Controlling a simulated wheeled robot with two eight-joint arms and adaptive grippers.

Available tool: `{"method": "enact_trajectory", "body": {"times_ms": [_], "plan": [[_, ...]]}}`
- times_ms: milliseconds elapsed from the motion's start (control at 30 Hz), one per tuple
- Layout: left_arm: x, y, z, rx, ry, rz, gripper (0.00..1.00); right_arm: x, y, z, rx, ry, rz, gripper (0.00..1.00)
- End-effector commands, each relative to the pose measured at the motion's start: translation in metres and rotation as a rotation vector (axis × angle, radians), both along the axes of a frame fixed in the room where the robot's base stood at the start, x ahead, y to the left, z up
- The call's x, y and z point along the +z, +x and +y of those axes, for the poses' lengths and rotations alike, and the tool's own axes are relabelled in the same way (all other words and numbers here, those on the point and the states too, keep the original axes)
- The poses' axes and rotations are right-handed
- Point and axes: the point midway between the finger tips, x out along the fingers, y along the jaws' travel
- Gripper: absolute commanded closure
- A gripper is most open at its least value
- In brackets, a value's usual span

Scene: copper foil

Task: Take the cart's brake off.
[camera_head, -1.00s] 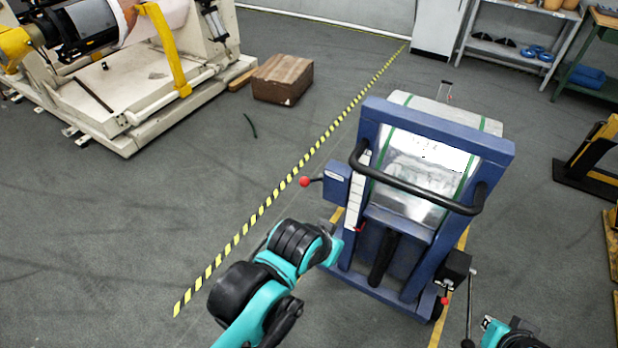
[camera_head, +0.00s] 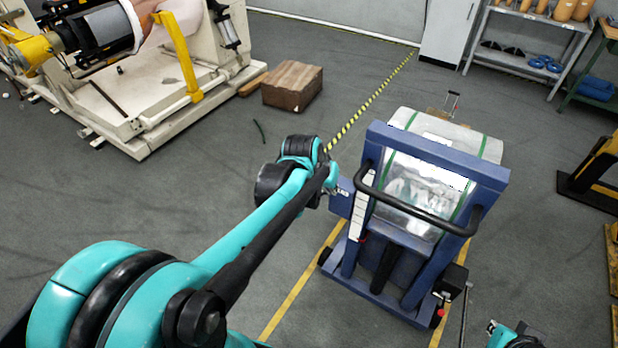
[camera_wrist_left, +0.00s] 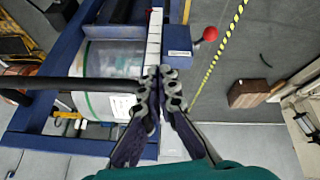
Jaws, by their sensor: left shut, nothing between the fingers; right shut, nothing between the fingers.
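The blue cart (camera_head: 478,160) carries a foil-wrapped roll (camera_head: 430,185) with green straps and has a black push handle (camera_head: 415,205). In the left wrist view a blue box (camera_wrist_left: 177,40) with a red ball knob (camera_wrist_left: 210,34) sticks out from the cart's side. In the head view my left arm hides that knob. A black box (camera_head: 452,279) with a red-tipped lever (camera_head: 440,312) is low at the cart's right. My left gripper (camera_wrist_left: 166,72) is shut and empty, by the white scale strip (camera_wrist_left: 154,35). My right gripper (camera_head: 491,327) is shut at the bottom edge, partly cut off.
Yellow floor lines (camera_head: 300,285) run beside and under the cart. A brown box (camera_head: 292,86) and a large cream machine (camera_head: 150,110) stand at the back left. Shelves (camera_head: 530,60) are at the back right. The floor left of the cart is mostly clear.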

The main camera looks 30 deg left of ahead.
Motion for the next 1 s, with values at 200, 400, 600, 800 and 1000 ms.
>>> {"method": "enact_trajectory", "body": {"times_ms": [200, 400, 600, 800, 1000], "plan": [[-0.002, 0.043, 0.064, 0.077, -0.067, 0.027, 1.0, 0.036, 0.0, 0.0, 0.0, 0.0, 0.0, 1.0], [-0.022, 0.066, 0.119, 0.131, -0.128, 0.042, 1.0, 0.06, 0.0, 0.0, 0.0, 0.0, 0.0, 1.0], [-0.041, 0.074, 0.153, 0.163, -0.165, 0.046, 1.0, 0.073, 0.0, 0.0, 0.0, 0.0, 0.0, 1.0], [-0.049, 0.075, 0.163, 0.172, -0.177, 0.047, 1.0, 0.075, 0.0, 0.0, 0.0, 0.0, 0.0, 1.0], [-0.05, 0.075, 0.163, 0.171, -0.177, 0.046, 1.0, 0.074, 0.0, 0.0, 0.0, 0.0, 0.0, 1.0]]}}
